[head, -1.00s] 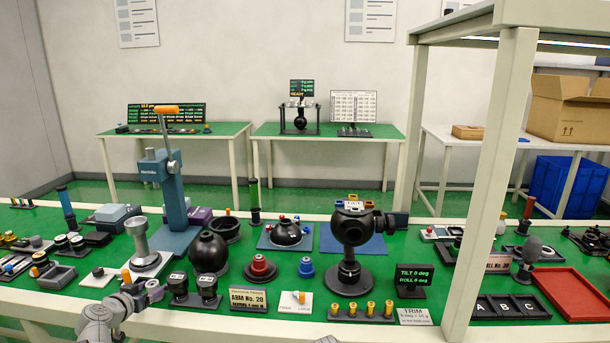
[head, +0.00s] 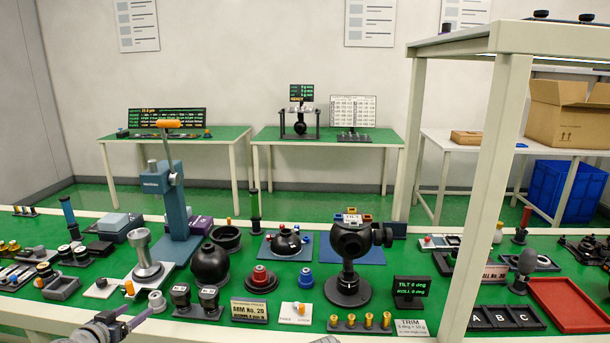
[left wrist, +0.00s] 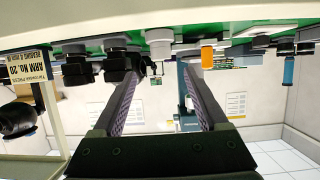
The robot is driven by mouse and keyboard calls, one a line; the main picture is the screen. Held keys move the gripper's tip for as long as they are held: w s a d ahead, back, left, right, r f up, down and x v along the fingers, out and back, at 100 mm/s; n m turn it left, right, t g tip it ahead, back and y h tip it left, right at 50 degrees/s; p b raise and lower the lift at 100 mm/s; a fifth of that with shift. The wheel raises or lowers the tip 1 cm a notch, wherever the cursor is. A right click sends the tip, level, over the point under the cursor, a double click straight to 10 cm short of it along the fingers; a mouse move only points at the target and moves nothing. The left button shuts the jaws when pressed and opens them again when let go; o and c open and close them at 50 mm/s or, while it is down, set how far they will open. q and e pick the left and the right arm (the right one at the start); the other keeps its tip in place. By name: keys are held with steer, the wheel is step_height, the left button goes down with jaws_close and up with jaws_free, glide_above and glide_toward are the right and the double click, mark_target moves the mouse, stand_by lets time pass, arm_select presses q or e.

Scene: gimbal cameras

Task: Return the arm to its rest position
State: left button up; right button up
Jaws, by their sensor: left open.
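My left gripper (head: 128,314) shows at the bottom left of the head view, at the front edge of the green-topped bench (head: 205,278). Its two purple-lined fingers are apart with nothing between them. In the left wrist view, where the scene appears upside down, the open fingers (left wrist: 162,72) reach forward with an empty gap. A small grey cylinder (head: 157,301) and two black-topped parts (head: 194,297) stand on the bench just beyond the fingers. The rest of the left arm is mostly out of frame. My right gripper is not in view.
A blue press (head: 178,205) with an orange-tipped lever stands behind the gripper. A black sphere (head: 210,263), a sign (head: 250,310) and a row of brass pieces (head: 360,321) lie to the right. A cream shelf post (head: 490,200) rises at the right.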

arm_select(q)
steer(key=b+x, duration=0.1)
steer(key=x, duration=0.2)
steer(key=b+x, duration=0.1)
steer(key=x, duration=0.3)
steer(key=b+x, duration=0.1)
steer(key=x, duration=0.3)
steer(key=shift+a+f+b, duration=0.1)
steer(key=shift+f+b, duration=0.25)
step_height(320, 180, up, 11)
steer(key=p, duration=1)
steer(key=shift+f+p, duration=0.2)
steer(key=shift+p, duration=0.2)
steer(key=shift+w, duration=0.15)
step_height(320, 180, up, 7)
steer(key=p, duration=0.8)
glide_above(152, 301)
steer(key=w, duration=0.1)
steer(key=shift+w+d+r, duration=0.2)
steer(key=shift+b, duration=0.3)
